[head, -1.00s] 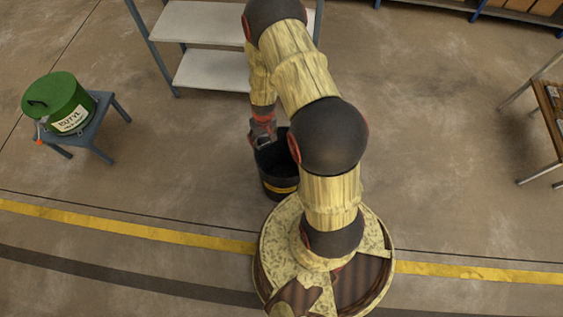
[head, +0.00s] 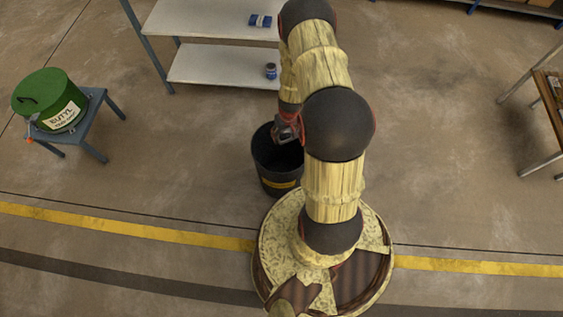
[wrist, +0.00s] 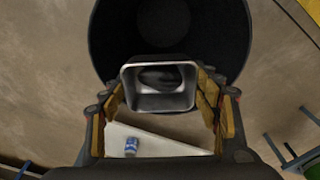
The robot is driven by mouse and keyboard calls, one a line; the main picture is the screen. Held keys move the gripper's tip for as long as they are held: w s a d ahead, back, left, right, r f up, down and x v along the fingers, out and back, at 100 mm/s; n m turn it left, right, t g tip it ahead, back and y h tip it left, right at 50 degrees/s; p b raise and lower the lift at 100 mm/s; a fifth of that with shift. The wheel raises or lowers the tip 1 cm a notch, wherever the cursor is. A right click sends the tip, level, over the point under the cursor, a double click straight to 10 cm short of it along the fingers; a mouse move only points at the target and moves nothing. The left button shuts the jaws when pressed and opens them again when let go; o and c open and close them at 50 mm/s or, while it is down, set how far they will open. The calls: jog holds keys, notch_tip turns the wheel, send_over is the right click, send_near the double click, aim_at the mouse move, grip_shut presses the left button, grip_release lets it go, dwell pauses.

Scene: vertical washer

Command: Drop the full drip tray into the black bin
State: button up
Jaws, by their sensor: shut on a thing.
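The black bin (head: 270,178) stands on the floor just beyond my base, with a yellow label on its side. My gripper (head: 287,133) hangs over the right part of the bin's opening in the head view. In the wrist view my gripper (wrist: 160,100) is shut on the drip tray (wrist: 160,103), a small metal rectangular tray with dark contents. The tray overlaps the near rim of the bin (wrist: 105,45), whose open inside shows beyond it. In the head view the tray is hidden or too small to make out.
A green drum (head: 48,100) sits on a small stool (head: 95,115) at left. A table (head: 548,90) stands at right. Floor around the bin is clear.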

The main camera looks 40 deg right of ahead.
jog(key=shift+f, duration=0.65)
jog(key=o, duration=0.9)
notch_tip(320, 180, up, 12)
jog(key=s, duration=0.1)
jog(key=shift+s+a, duration=0.15)
jog(key=shift+a, duration=0.1)
